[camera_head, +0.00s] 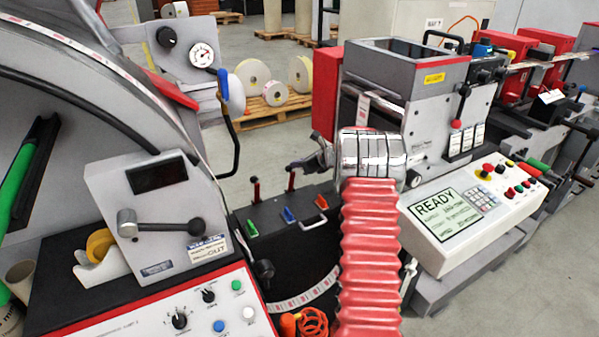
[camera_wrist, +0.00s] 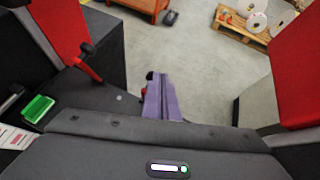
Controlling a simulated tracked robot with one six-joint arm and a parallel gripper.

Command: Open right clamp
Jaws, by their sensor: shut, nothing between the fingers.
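The right clamp's red lever (camera_head: 291,181) stands upright on the black deck in the head view. In the wrist view only a sliver of red lever (camera_wrist: 144,91) and a dark knob show beside my fingers, which hide the rest. My gripper (camera_head: 298,165) is at the top of this lever in the head view. In the wrist view its purple fingers (camera_wrist: 161,98) are together, with nothing visible between them. I cannot tell whether they touch the lever. The left clamp's red lever (camera_head: 256,190) also stands up; it shows in the wrist view (camera_wrist: 88,68).
Green (camera_head: 252,228), blue (camera_head: 289,214) and red (camera_head: 321,201) tabs sit on the deck near the levers. A grey machine housing (camera_head: 400,75) stands right of my arm. A control panel (camera_head: 470,212) reads READY. A paper web (camera_head: 305,293) runs below the deck.

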